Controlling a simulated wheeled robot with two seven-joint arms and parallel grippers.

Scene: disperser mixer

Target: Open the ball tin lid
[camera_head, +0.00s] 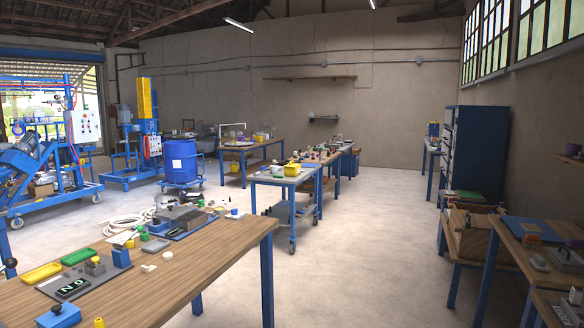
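I cannot pick out the ball tin or its lid with certainty. Many small items stand on the wooden workbench (215,262) at the front left, and they are too small to tell apart well. Among them are a yellow tray (41,272), a green tray (78,256), a blue block (122,257) and a blue box (58,316) with a dark knob near the front edge. Neither of my grippers is in view.
A wheeled cart (283,178) with small parts stands in the middle. A blue drum (181,165) and blue machine frames are at the left. A blue cabinet (480,150) and a crowded bench (515,242) are at the right. The floor (370,245) between is clear.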

